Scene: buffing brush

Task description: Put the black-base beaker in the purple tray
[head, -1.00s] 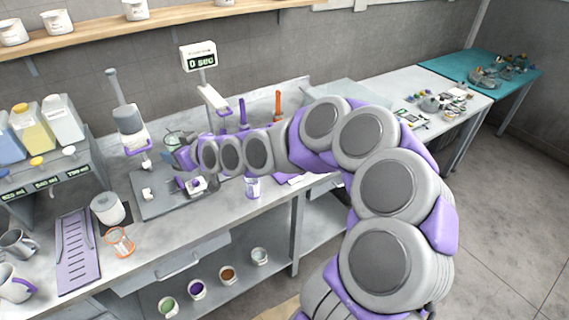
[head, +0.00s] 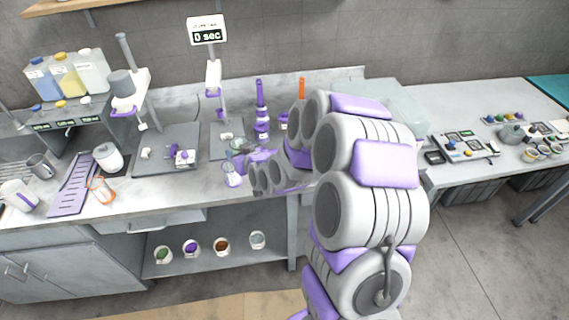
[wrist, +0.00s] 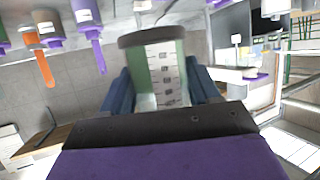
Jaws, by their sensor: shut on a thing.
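In the head view, my gripper (head: 258,157) is above the bench, in front of the right-hand stand, and partly hides the beaker (head: 239,146). The purple tray (head: 74,188) is a flat, slotted tray lying on the bench at the left, well away from my gripper. Nothing is seen on it.
A purple-marked beaker (head: 232,176) stands just below my gripper. An orange-marked beaker (head: 101,190) and a white pot (head: 108,157) stand right of the tray. Mugs (head: 18,196) are at its left. A grey platform (head: 165,160) with small items lies between.

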